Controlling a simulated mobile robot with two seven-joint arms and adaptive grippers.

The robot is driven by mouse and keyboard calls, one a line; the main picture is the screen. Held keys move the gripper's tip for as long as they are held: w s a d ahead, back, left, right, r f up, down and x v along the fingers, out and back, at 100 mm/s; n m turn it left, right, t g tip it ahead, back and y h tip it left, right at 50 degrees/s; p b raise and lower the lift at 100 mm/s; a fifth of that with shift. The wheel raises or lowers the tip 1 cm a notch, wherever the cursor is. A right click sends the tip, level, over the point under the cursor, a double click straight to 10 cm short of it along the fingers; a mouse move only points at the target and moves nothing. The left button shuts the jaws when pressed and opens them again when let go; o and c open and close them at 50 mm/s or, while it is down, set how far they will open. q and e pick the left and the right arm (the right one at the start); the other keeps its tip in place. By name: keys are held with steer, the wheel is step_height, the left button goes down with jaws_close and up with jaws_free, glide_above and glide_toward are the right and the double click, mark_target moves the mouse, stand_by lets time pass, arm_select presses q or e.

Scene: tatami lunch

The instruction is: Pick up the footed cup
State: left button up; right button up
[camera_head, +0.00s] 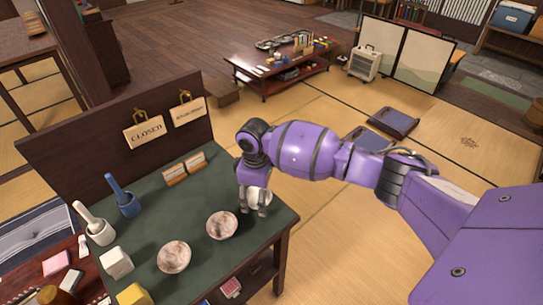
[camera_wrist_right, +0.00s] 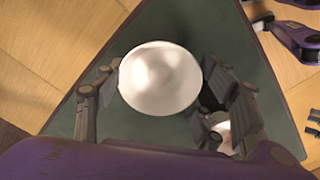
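The footed cup (camera_head: 259,196) is pale and stands at the right corner of the green-topped table, partly hidden by my right gripper (camera_head: 254,208). In the right wrist view the cup (camera_wrist_right: 160,78) shows as a smooth white round shape; its foot is hidden. My right gripper (camera_wrist_right: 165,85) points down with its fingers on both sides of the cup, close to its rim. I cannot tell whether the fingers touch it or whether it is lifted. My left gripper is not in view.
A blue mortar-like piece (camera_head: 124,199), a white one (camera_head: 98,229) and blocks stand further left. A dark back panel (camera_head: 75,150) carries a CLOSED sign (camera_head: 143,132).

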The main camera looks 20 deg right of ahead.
steer(key=shift+r, duration=0.1)
steer(key=c, duration=0.4)
steer(key=shift+o, duration=0.2)
steer(key=shift+r, duration=0.1)
